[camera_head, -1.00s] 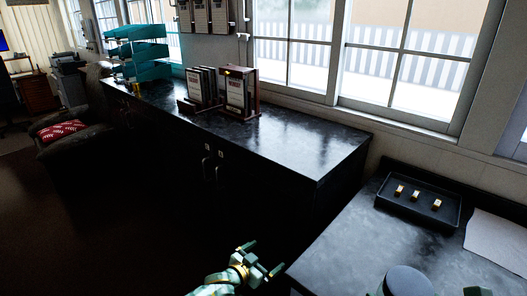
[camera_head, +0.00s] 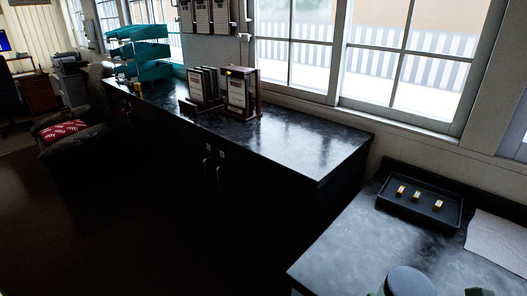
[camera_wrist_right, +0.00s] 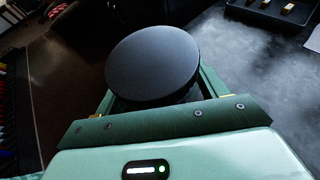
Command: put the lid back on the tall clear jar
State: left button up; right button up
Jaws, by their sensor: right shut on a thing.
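A dark round lid (camera_head: 408,282) shows at the bottom edge of the head view, over the near counter. In the right wrist view the lid (camera_wrist_right: 153,62) sits between the green fingers of my right gripper (camera_wrist_right: 155,90), which is shut on it. Its flat top faces the camera. Only small green parts of my right gripper show in the head view beside the lid. I cannot make out the tall clear jar in either view; what is under the lid is hidden. My left gripper is not in view.
The near counter (camera_head: 345,240) is bare left of the lid. A black tray (camera_head: 420,216) with three small gold pieces stands at its back, beside a pale sheet (camera_head: 497,243). A long dark cabinet (camera_head: 300,160) carries framed stacks (camera_head: 240,92) and teal trays (camera_head: 140,55).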

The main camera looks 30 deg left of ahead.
jog(key=shift+d+r, duration=0.1)
jog(key=shift+r, duration=0.1)
jog(key=w+d+r+m+t+h+p, duration=0.1)
jog(key=d+r+m+h+p, duration=0.1)
jog(key=d, duration=0.5)
jog(key=w+d+r+m+t+h+p, duration=0.1)
jog(key=d+r+m+t+h+p, duration=0.1)
jog(key=d+m+h, duration=0.4)
notch_tip(320, 180, up, 2)
jog(key=shift+d+r+h+p, duration=0.3)
jog(key=shift+d+p, duration=0.2)
jog(key=shift+d, duration=0.55)
